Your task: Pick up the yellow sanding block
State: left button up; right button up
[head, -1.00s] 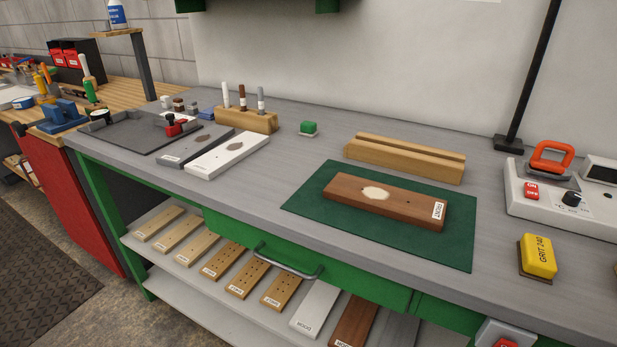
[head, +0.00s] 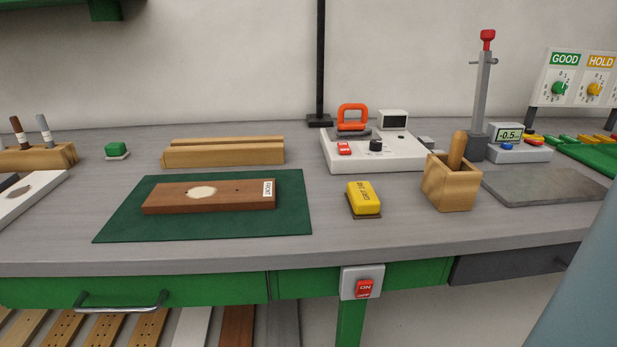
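The yellow sanding block (head: 364,197) lies on the grey workbench near its front edge, right of the green mat. It has dark lettering on top and a brown base layer. Nothing touches it. Neither of my grippers shows in the head view. A blurred blue-grey shape fills the lower right corner.
A brown board with a pale patch (head: 205,196) lies on the green mat (head: 125,221). A wooden box with a handle (head: 449,188) stands right of the block. A white control unit (head: 380,156) is behind it. A red switch (head: 364,288) is below the bench edge.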

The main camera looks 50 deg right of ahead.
aim_at(364, 202)
jog(key=z, duration=1.95)
